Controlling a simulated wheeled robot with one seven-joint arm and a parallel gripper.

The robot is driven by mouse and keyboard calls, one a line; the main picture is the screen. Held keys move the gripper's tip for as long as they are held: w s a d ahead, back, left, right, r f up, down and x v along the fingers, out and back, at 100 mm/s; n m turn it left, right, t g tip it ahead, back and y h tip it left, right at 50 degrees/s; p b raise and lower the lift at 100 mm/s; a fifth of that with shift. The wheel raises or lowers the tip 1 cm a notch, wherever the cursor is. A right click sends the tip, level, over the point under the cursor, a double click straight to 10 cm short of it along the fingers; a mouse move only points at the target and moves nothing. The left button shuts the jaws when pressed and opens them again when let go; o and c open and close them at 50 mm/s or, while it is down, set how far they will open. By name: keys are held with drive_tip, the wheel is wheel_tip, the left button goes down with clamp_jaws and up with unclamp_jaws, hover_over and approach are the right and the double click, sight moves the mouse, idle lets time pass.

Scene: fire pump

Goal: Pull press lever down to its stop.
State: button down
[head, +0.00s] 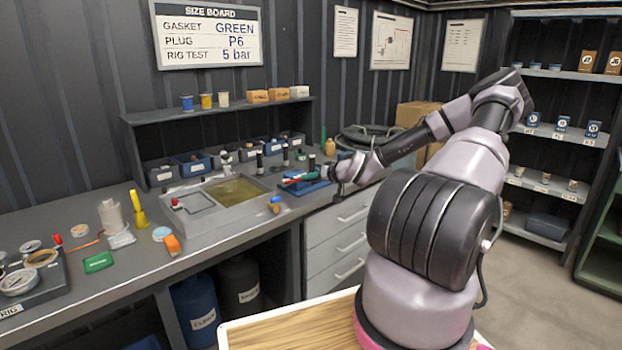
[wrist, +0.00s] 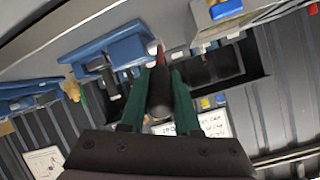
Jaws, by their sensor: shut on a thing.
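The blue press (head: 308,187) stands on the bench right of the sunken basin. Its blue body also shows in the wrist view (wrist: 112,47), which is strongly tilted. My gripper (head: 293,181) reaches over the press from the right. In the wrist view my gripper (wrist: 158,82) has its two green fingers on either side of the black grip of the press lever (wrist: 160,95) and is shut on it. The lever's lower part and pivot are mostly hidden in the head view. I cannot tell how far the lever is tilted from its stop.
The basin (head: 262,199) lies left of the press. Several blue bins (head: 193,163) line the back under a shelf (head: 221,112). Small tools and parts lie on the left bench. A drawer unit (head: 340,237) is below the press. Open floor lies at right.

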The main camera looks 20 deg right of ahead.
drive_tip(key=shift+s+f, duration=0.1)
drive_tip(key=shift+f, duration=0.15)
drive_tip(key=c, duration=0.6)
unclamp_jaws()
drive_tip(key=shift+r, duration=0.1)
drive_tip(key=v, duration=1)
drive_tip(key=shift+s+d+r, duration=0.1)
drive_tip(key=shift+s, duration=0.2)
